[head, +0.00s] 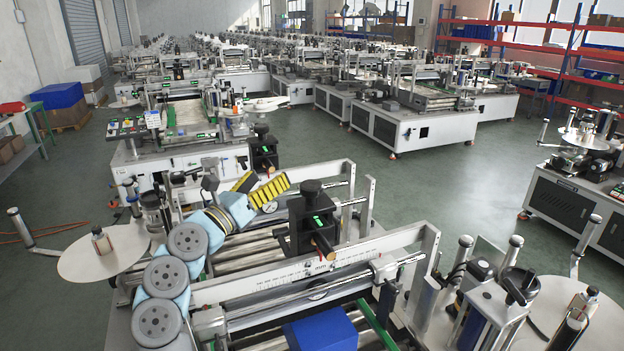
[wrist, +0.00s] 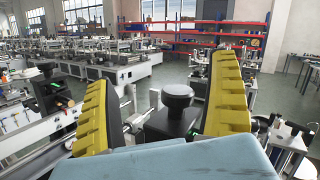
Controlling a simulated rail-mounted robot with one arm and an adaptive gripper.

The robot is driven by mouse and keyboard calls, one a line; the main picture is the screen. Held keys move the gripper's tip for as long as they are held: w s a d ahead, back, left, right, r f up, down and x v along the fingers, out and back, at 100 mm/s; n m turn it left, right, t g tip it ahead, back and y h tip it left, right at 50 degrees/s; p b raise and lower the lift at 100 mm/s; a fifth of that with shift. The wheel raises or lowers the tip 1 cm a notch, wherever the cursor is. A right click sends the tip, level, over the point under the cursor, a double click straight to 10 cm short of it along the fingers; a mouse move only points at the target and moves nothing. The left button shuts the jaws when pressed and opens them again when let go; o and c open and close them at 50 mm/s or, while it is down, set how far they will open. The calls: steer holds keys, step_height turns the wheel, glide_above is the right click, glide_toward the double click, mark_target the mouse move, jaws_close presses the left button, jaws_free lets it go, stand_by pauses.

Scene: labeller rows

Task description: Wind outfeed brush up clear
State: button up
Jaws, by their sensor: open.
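A black adjuster block (head: 300,228) with a small green readout stands over the rollers of the nearest labeller. A round black knob (head: 312,187) tops it, and a short side handle with a brown end (head: 323,245) sticks out low. No brush bristles can be made out. My gripper (head: 274,181) is open and empty, its yellow-and-black fingers left of the knob and apart from it. In the wrist view my gripper (wrist: 155,65) has its fingers wide apart, with the knob (wrist: 178,96) showing between them, farther off.
A white scaled crossbeam (head: 300,275) and metal rods run in front of the block. A blue box (head: 322,330) lies on the near rollers. A second black block (head: 264,152) stands behind. Open floor (head: 440,200) lies to the right.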

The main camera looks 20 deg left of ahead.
mark_target(312, 184)
steer(key=s+f+m+g+h+p, duration=0.1)
steer(key=s+f+m+g+h, duration=0.15)
steer(key=s+f+m, duration=0.3)
steer(key=shift+n+g+y, duration=0.45)
steer(key=shift+y, duration=0.1)
steer(key=p+x, duration=0.1)
steer(key=x, duration=0.4)
steer(key=p+x, duration=0.1)
steer(key=x, duration=0.4)
steer(key=p+x, duration=0.1)
steer(key=x, duration=0.4)
steer(key=shift+w+a+f+p, duration=0.2)
steer(key=shift+w+f+p, duration=0.05)
steer(key=shift+w+p, duration=0.15)
steer(key=shift+x, duration=0.8)
steer(key=shift+f, duration=0.1)
steer(key=shift+d, duration=0.1)
steer(key=c, duration=1.2)
